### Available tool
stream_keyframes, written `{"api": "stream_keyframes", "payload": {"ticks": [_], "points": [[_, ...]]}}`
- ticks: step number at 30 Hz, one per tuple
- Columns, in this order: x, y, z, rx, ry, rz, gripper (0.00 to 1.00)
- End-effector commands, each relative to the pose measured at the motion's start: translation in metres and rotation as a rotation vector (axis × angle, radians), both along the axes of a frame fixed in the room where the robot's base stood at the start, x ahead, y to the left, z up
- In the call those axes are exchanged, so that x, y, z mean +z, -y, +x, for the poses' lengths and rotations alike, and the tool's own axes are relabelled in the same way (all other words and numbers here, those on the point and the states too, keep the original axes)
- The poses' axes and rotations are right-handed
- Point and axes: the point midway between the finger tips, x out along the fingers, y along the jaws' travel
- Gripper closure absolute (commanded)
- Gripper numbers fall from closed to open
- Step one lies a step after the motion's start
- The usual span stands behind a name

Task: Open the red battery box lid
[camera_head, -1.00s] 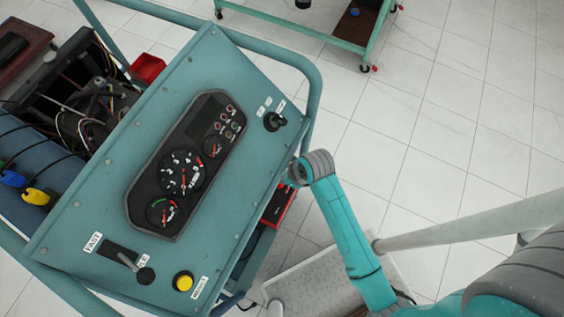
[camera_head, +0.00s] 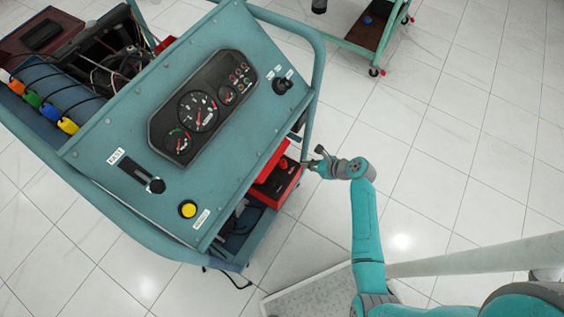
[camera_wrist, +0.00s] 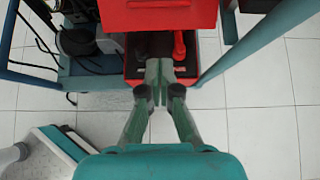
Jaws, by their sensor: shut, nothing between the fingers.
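The red battery box (camera_head: 277,190) sits low beneath the right side of the trainer's panel in the head view. Its red lid (camera_head: 268,163) stands raised at the panel side, partly hidden by the panel edge. In the wrist view the lid (camera_wrist: 170,14) fills the top, above the dark open inside of the box (camera_wrist: 150,45), where a red terminal part (camera_wrist: 180,46) shows. My gripper (camera_wrist: 160,82) is shut and empty, in front of the box's near edge. In the head view my gripper (camera_head: 314,163) is just right of the box; contact cannot be told.
The blue-green panel (camera_head: 125,130) with gauges overhangs the box. A frame tube (camera_head: 314,95) rises close beside my gripper. A green wheeled cart (camera_head: 372,40) stands at the back. Tiled floor to the right is clear.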

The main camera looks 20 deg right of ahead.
Motion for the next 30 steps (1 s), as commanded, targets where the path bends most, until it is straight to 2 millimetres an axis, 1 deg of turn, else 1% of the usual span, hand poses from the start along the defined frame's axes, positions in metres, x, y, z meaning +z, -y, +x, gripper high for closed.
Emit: {"api": "stream_keyframes", "payload": {"ticks": [16,21,25,30], "points": [[-0.061,-0.045,0.059,0.004,-0.004,-0.001,1.0],[-0.056,-0.059,0.078,0.004,-0.002,-0.001,1.0],[-0.055,-0.065,0.084,0.003,-0.004,-0.001,1.0],[-0.055,-0.067,0.088,0.002,-0.003,-0.001,1.0]]}}
